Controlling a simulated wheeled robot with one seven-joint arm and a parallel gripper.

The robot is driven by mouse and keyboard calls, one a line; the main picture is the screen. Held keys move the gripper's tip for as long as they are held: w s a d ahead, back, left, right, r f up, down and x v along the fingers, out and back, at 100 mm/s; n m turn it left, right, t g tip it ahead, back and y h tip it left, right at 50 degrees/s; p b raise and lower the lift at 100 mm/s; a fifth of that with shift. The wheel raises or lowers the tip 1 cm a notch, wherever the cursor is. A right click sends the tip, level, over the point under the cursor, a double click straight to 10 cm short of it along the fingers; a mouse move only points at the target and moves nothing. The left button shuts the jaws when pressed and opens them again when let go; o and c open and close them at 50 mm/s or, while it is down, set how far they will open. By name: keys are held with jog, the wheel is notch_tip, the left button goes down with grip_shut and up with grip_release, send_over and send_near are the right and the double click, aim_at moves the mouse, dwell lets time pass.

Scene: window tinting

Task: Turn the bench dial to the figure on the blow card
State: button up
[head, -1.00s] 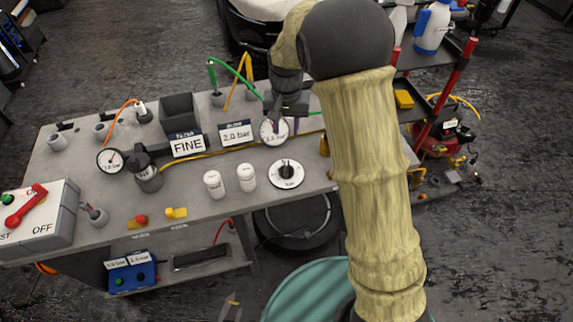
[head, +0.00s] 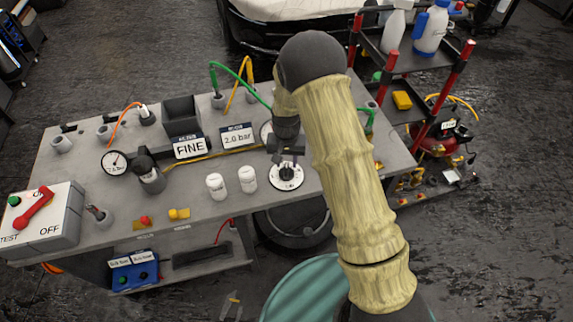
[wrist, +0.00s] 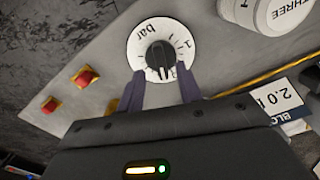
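The bench dial has a white round face (head: 289,176) with a black knob, on the bench top near its front edge. In the wrist view the dial face (wrist: 142,47) shows "bar" and tick marks, with the black knob (wrist: 160,56) at its centre. My gripper (wrist: 160,84) is open, its two fingers either side of the lower dial face and short of the knob. In the head view my gripper (head: 287,163) hangs over the dial and partly hides it. The blow card (head: 237,136) reads "2.0 bar"; part of it shows in the wrist view (wrist: 285,100).
A "FINE" card (head: 190,148) and a gauge (head: 115,161) stand to the left. A gauge (head: 266,131) behind is partly hidden by my arm. Red and yellow buttons (wrist: 87,77) sit nearby.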

aim_at(288, 169)
jog(key=shift+f+p, duration=0.35)
jog(key=shift+f, duration=1.55)
grip_shut()
jog(key=shift+n+b, duration=0.35)
jog(key=shift+n, duration=0.05)
jog(key=n+b, duration=0.1)
jog(key=n, duration=0.1)
jog(key=shift+d+f+n, duration=0.1)
jog(key=shift+n, duration=0.2)
jog(key=n+b, duration=0.1)
jog(key=n, duration=0.1)
jog(key=shift+n+b, duration=0.3)
jog(key=shift+b, duration=0.1)
jog(key=n, duration=0.3)
jog(key=n+b, duration=0.1)
jog(key=n, duration=0.1)
jog(key=shift+w+d+n, duration=0.15)
jog(key=shift+d+n, duration=0.05)
jog(key=shift+n, duration=0.2)
